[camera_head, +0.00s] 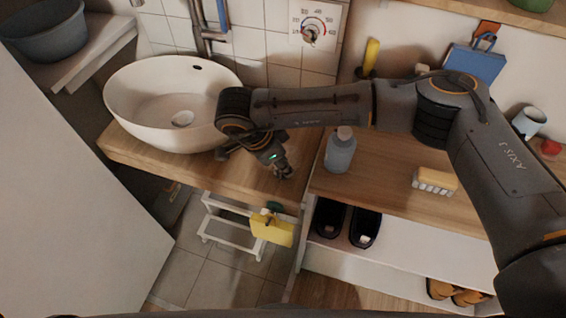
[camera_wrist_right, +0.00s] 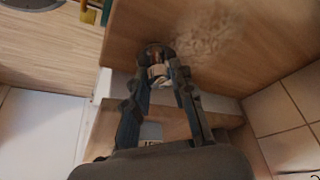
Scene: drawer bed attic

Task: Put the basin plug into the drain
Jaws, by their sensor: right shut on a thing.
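The white oval basin (camera_head: 120,88) stands on the wooden counter at the left. Its drain (camera_head: 182,118) shows as a pale disc in the basin floor. My right gripper (camera_head: 282,172) points down over the counter, to the right of the basin and outside its rim. In the right wrist view, the fingertips (camera_wrist_right: 160,75) are shut on a small dark round piece with a pale and copper-coloured part, seemingly the basin plug (camera_wrist_right: 158,54). The fingers hide part of it. Whether it touches the counter cannot be told. My left gripper is not in view.
A grey-blue bottle (camera_head: 340,152) stands on the counter just right of the gripper. A brush (camera_head: 434,182) lies further right. The faucet (camera_head: 207,30) rises behind the basin.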

